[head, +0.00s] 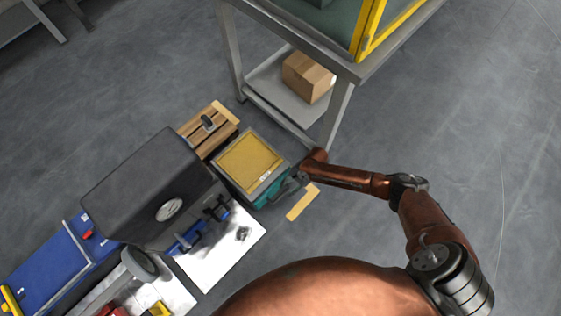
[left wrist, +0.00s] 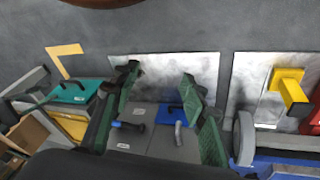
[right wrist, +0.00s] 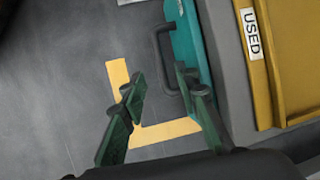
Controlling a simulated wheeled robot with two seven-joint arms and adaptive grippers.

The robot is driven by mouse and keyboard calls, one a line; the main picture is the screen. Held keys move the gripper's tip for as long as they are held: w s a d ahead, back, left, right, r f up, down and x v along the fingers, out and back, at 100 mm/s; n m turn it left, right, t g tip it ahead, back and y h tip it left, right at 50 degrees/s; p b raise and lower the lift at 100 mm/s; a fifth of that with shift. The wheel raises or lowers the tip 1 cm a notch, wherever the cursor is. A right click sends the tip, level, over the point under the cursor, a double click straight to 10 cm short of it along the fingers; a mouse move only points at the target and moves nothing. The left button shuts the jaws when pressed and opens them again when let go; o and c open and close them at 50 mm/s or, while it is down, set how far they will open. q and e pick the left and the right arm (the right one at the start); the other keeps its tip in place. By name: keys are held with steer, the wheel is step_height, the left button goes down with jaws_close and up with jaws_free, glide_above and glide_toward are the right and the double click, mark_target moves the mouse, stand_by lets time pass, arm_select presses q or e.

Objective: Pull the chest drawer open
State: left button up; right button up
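The chest with a yellow top (head: 250,163) and teal drawer front (head: 270,193) stands mid-scene. In the right wrist view, the teal front (right wrist: 186,45) lies against the grey body, with no clear gap. Its dark loop handle (right wrist: 157,48) sticks out to the left. My right gripper (right wrist: 158,88) is open, its fingers on either side of the handle's outer bar; I cannot tell if they touch it. It also shows at the handle in the head view (head: 305,175). My left gripper (left wrist: 160,82) is open and empty above the neighbouring grey chest (left wrist: 165,146); the teal front (left wrist: 75,92) is left of it.
Yellow floor tape (head: 303,202) marks a corner by the drawer front. A wooden crate (head: 208,128) stands behind the chest. A metal table with a cardboard box (head: 307,77) on its lower shelf stands beyond. A white floor patch (head: 228,250) and blue chest (head: 50,268) lie nearer. Right floor is clear.

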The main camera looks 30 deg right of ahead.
mark_target(281, 195)
steer(key=b+x, duration=0.2)
steer(key=x, duration=0.3)
steer(key=shift+s+d+f+b, duration=0.1)
steer(key=shift+b, duration=0.2)
arm_select(q)
steer(key=w+d+f+t+b, duration=0.1)
steer(key=w+f+t, duration=0.2)
steer(key=f, duration=0.3)
steer(key=shift+w+d+h, duration=0.3)
steer(key=shift+w+d, duration=0.05)
steer(key=shift+d, duration=0.05)
arm_select(e)
steer(key=shift+x, duration=0.85)
steer(key=shift+c, duration=0.4)
jaws_close()
